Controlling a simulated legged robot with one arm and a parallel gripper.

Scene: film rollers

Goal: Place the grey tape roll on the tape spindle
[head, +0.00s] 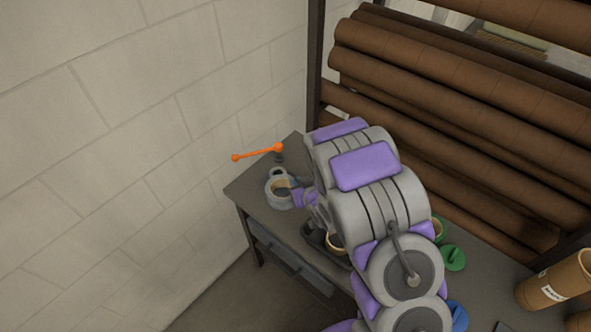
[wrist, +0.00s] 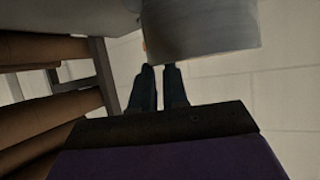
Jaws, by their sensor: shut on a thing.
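The grey tape roll (head: 271,196), a ring with a brown core, is at the far left end of the dark table in the head view. My gripper (head: 293,190) is at its right side, shut on it. In the wrist view the roll is a large grey curved wall (wrist: 205,30) at the fingertips of my gripper (wrist: 158,70). A small grey ring-shaped part (head: 278,172) shows just behind the roll. I cannot tell whether this is part of the tape spindle, or whether the roll rests on anything. My arm hides the middle of the table.
An orange lever with ball ends (head: 258,153) stands behind the roll. A tan roll (head: 335,243) sits beside my arm. A green lid (head: 453,257) and a cardboard tube (head: 555,280) are to the right. Large brown rolls (head: 450,130) fill the rack behind. A block wall (head: 130,150) borders the left.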

